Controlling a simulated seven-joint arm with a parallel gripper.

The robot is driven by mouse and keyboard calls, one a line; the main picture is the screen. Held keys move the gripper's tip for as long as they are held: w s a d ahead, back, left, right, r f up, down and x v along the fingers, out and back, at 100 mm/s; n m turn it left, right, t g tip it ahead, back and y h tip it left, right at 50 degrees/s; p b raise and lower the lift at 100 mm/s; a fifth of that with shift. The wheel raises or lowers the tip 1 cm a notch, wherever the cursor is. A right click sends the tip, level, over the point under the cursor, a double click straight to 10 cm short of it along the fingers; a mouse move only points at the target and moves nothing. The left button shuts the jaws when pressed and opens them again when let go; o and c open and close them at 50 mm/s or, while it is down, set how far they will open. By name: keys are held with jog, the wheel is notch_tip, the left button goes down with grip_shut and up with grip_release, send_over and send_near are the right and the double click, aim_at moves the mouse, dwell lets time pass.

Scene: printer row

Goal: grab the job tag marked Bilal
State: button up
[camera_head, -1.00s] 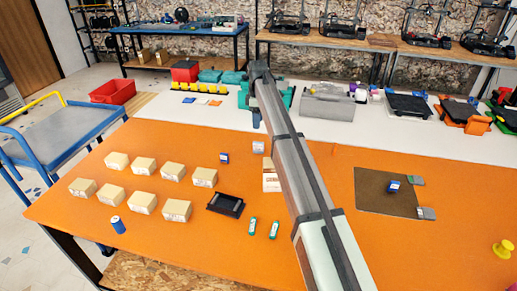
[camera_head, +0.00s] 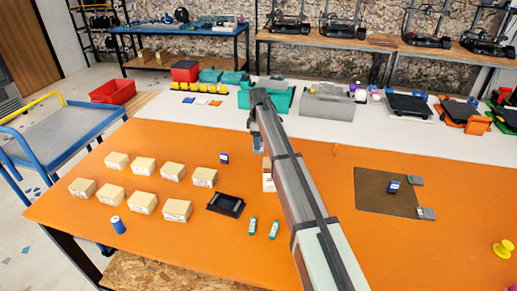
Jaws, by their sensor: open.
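Small blue-and-white tags lie on the orange table. One tag (camera_head: 224,157) is right of the beige blocks, and another (camera_head: 393,187) lies on the brown mat. A third pale tag is largely hidden behind my gripper (camera_head: 257,143). No name is legible at this size, so I cannot tell which is marked Bilal. My gripper is open and points down close above the hidden tag. I cannot tell whether it touches it.
Several beige blocks (camera_head: 143,165) stand at the left. A black tray (camera_head: 226,204), two green-and-white cylinders (camera_head: 252,226) and a blue cylinder (camera_head: 118,225) are nearer. The brown mat (camera_head: 370,196) lies at the right.

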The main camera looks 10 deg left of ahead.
aim_at(258, 153)
notch_tip(258, 153, down, 3)
jog(key=shift+f, duration=0.15)
jog(key=shift+c, duration=0.2)
grip_shut()
